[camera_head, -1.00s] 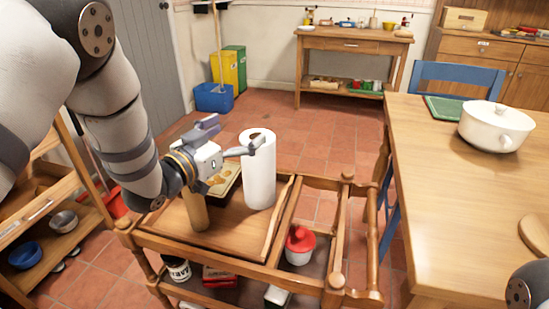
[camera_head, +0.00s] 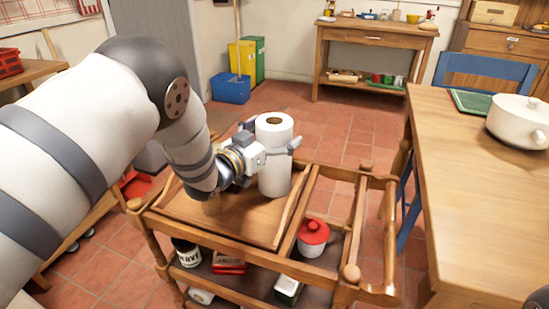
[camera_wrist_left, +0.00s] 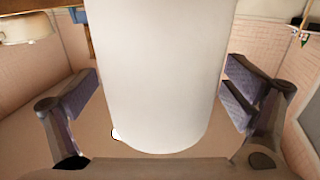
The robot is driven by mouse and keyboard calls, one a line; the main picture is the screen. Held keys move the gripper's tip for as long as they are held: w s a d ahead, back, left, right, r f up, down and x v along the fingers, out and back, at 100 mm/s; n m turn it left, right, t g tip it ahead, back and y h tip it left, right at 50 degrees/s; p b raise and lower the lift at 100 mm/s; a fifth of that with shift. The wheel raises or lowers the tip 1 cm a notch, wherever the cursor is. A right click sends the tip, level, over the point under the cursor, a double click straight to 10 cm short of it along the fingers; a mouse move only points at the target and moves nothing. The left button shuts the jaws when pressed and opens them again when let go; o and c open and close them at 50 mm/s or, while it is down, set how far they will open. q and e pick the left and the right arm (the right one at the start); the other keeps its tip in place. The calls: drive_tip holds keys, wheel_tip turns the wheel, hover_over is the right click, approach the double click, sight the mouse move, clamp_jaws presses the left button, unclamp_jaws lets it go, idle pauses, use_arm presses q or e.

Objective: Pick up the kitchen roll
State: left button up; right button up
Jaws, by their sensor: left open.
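The white kitchen roll (camera_head: 275,165) stands upright on the tray top of the wooden trolley (camera_head: 235,232). In the left wrist view the roll (camera_wrist_left: 165,75) fills the middle of the picture. My left gripper (camera_head: 270,142) is at the roll from the left, with one finger on the far side and one on the near side. In the left wrist view the gripper (camera_wrist_left: 165,100) is open, with a gap between the roll and the fingers on both sides.
A wooden table (camera_head: 470,190) with a white casserole (camera_head: 520,120) stands close on the right. Tiled floor is free behind the trolley.

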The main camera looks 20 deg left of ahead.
use_arm(q)
drive_tip(key=c, duration=1.8)
